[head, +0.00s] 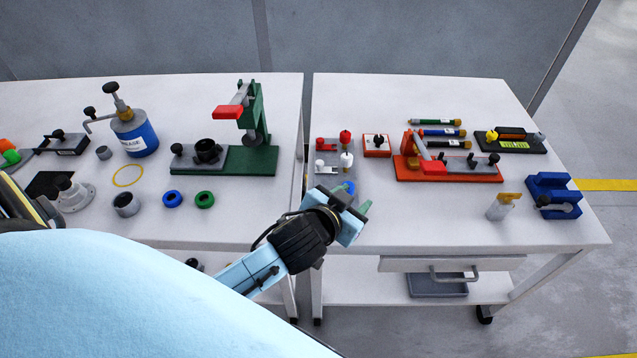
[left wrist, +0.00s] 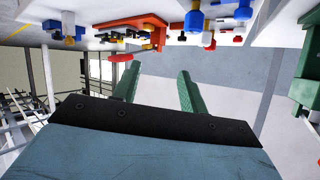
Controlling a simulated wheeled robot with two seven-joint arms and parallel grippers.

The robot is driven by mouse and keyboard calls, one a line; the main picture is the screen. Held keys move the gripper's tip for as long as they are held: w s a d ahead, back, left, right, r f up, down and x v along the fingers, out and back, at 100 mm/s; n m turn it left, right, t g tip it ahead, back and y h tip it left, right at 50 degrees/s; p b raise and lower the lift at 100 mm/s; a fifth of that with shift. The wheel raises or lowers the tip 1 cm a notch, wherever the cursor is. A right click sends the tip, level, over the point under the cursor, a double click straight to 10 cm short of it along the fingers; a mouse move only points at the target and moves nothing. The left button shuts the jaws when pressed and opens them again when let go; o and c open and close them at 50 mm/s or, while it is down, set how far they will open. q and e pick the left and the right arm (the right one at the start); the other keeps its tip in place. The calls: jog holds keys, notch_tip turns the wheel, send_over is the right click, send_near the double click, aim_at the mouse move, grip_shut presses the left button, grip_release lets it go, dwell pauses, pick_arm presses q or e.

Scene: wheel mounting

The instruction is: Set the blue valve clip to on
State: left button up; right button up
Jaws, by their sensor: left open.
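A small blue piece (head: 349,187), which looks like the blue valve clip, shows just beyond my left gripper in the head view. It is at the front of a grey valve block (head: 327,158) with red and white knobs, and is partly hidden by the gripper; its setting cannot be read. My left gripper (head: 357,199) is open and empty near the front left of the right table. In the left wrist view its two green fingers (left wrist: 159,72) are apart with nothing between them. A blue part (left wrist: 194,22) lies beyond the fingers there. My right gripper is out of view.
A red-and-white switch box (head: 377,146) and a red clamp base (head: 450,170) stand right of the valve block. A green press (head: 254,140) is on the left table.

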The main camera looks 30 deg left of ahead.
pick_arm(q)
jog(key=w+d+r+m+h, duration=0.4)
jog(key=d+r+m+h, duration=0.9)
jog(key=d+r+h, duration=0.3)
jog(key=s+a+f+m+g+y, duration=0.2)
jog(key=a+f+m+g+y, duration=0.25)
jog(key=f+m+g, duration=0.55)
jog(key=w+a+n+g+y, duration=0.3)
jog(key=a+n+y, duration=0.3)
jog(key=a+y, duration=1.15)
jog(key=a+f+h, duration=0.1)
jog(key=f+h, duration=0.1)
jog(key=f, duration=0.2)
jog(key=a+f+h+b, duration=0.1)
jog(key=a+f, duration=0.1)
jog(key=f, duration=0.2)
jog(key=a+f+h, duration=0.2)
jog(key=f, duration=0.3)
jog(key=shift+w+a+f+h, duration=0.1)
jog(key=shift+h, duration=0.2)
